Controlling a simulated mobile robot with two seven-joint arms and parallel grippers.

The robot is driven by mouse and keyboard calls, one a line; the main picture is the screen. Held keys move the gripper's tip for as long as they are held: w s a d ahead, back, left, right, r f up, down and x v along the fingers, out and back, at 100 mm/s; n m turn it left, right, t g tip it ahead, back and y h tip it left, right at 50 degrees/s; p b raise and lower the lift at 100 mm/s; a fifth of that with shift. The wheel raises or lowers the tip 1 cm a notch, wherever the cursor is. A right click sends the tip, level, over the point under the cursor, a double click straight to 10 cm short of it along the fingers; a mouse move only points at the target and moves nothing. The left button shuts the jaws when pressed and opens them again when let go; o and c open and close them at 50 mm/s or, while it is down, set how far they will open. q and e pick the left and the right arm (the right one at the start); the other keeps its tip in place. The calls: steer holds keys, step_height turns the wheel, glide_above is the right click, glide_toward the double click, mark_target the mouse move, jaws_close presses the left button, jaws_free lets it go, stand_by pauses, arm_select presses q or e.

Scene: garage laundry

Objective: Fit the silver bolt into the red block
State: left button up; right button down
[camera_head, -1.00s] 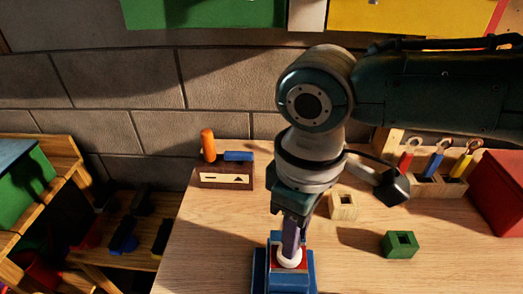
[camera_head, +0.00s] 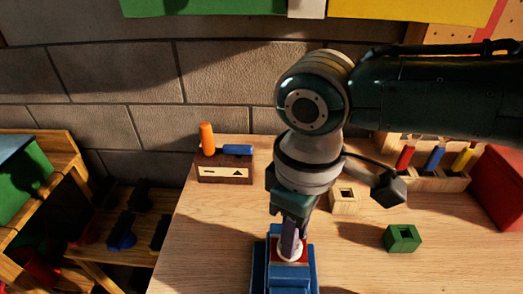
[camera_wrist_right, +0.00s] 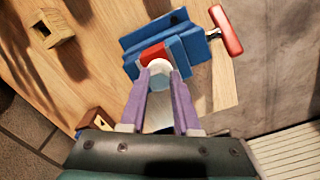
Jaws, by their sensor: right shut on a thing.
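The red block (camera_wrist_right: 153,54) is clamped in a blue vise (camera_wrist_right: 190,45) at the table's front edge. It shows as a red patch in the head view (camera_head: 303,243). My right gripper (camera_wrist_right: 160,72) is over the block, its purple fingers shut on the silver bolt (camera_wrist_right: 160,67). The bolt's pale head shows between the fingertips in both views. The head is right at the red block; its shank is hidden, so I cannot tell how deep the bolt is in the block. My left gripper is not in view.
A green block (camera_head: 402,238) and a wooden block (camera_head: 344,200) with square holes stand to the right. A rack (camera_head: 453,181) of coloured tools and a red box (camera_head: 500,190) are farther right. The vise has a red handle (camera_wrist_right: 227,30). Free tabletop lies left of the vise.

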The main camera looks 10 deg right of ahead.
steer(key=c, duration=0.6)
jaws_free()
steer(key=shift+o, duration=0.2)
step_height(320, 180, up, 10)
